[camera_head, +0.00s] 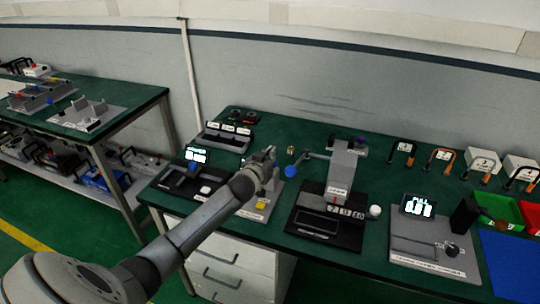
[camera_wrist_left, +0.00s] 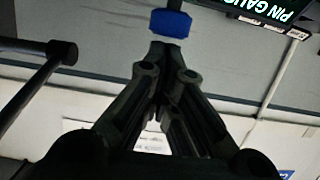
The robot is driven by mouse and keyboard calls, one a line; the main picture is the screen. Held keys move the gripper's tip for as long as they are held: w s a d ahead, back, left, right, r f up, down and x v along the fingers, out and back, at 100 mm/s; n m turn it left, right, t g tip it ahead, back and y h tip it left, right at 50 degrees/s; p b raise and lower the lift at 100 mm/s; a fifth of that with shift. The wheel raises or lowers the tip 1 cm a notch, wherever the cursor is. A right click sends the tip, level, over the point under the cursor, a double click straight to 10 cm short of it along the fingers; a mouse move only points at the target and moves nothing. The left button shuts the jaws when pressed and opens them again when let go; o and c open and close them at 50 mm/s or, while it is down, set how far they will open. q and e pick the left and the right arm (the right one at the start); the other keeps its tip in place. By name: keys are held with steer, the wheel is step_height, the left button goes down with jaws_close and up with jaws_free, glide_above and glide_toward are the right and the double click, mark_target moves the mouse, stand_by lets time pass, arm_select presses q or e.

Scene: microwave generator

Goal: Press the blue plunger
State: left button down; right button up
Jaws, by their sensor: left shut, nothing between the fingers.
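My left gripper (camera_head: 266,158) is shut and empty, over the grey fixture (camera_head: 258,212) near the middle of the green bench. In the left wrist view its closed fingertips (camera_wrist_left: 163,50) point toward a blue block-shaped plunger (camera_wrist_left: 170,23). The plunger shows just past the tips, with a small gap between them in the picture; I cannot tell the depth. In the head view a blue round knob (camera_head: 291,171) sits at the end of a lever, right of the gripper; I cannot tell whether it is the same part. My right gripper is not in view.
A grey press on a black base (camera_head: 325,228) stands close right of the gripper. A black fixture with a lit screen (camera_head: 196,155) stands to the left. A dark rod (camera_wrist_left: 30,85) shows left of the fingers in the wrist view. Further right are a display unit (camera_head: 418,207) and bins.

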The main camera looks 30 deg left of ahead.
arm_select(q)
steer(key=shift+f, duration=0.15)
steer(key=shift+f+b, duration=0.9)
steer(key=shift+f, duration=0.25)
steer(key=shift+r, duration=0.1)
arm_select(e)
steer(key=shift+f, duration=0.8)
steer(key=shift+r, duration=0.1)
arm_select(q)
steer(key=shift+r+p, duration=0.55)
steer(key=shift+p, duration=0.1)
step_height(320, 180, up, 4)
steer(key=p, duration=0.3)
steer(key=shift+f, duration=0.2)
steer(key=shift+s+d+f+b, duration=0.2)
steer(key=shift+s+f+b, duration=0.1)
steer(key=shift+s+b, duration=0.2)
steer(key=b+v, duration=0.1)
steer(key=v, duration=0.8)
steer(key=shift+r+b, duration=0.15)
steer(key=shift+b, duration=0.2)
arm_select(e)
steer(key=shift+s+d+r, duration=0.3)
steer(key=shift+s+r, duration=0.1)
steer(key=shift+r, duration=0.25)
